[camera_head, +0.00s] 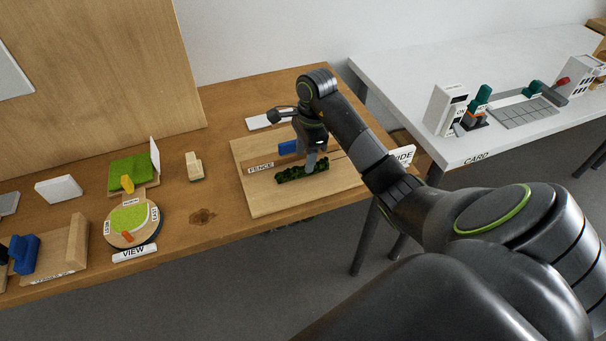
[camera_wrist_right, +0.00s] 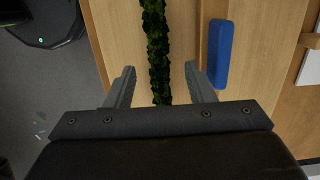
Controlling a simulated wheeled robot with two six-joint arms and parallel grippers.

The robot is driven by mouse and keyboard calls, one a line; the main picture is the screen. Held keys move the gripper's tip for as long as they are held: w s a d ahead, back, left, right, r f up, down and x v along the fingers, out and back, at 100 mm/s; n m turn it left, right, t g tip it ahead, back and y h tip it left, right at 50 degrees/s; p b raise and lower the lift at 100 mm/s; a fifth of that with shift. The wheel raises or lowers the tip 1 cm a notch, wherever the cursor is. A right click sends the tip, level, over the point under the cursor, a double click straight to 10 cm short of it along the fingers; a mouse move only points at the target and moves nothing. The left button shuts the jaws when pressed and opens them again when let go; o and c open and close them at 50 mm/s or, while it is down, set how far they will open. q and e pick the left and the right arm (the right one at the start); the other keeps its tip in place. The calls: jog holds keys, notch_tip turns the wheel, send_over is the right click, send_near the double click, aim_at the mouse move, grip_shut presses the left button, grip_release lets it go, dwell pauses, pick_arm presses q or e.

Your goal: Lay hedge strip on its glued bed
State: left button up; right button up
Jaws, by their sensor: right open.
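The hedge strip (camera_head: 303,171) is a dark green, bushy strip lying on the light wooden board (camera_head: 257,201) marked FENCE in the head view. In the right wrist view the hedge strip (camera_wrist_right: 156,45) runs lengthwise between my fingers. My right gripper (camera_head: 311,163) is over the strip; the right wrist view shows its two fingers (camera_wrist_right: 160,82) apart, one on each side of the strip, with gaps. Whether a glued bed lies under the strip is hidden. My left gripper is not in view.
A blue block (camera_head: 289,147) lies on the board behind the strip, and it also shows in the right wrist view (camera_wrist_right: 219,54). A round green-topped model (camera_head: 131,220) and a VIEW label (camera_head: 134,253) are at left. A white table (camera_head: 480,80) with models stands at right.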

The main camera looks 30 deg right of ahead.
aim_at(303, 167)
jog(key=f, duration=0.1)
jog(key=f+b, duration=0.2)
jog(key=shift+a+f, duration=0.15)
jog(key=shift+a, duration=0.1)
grip_shut()
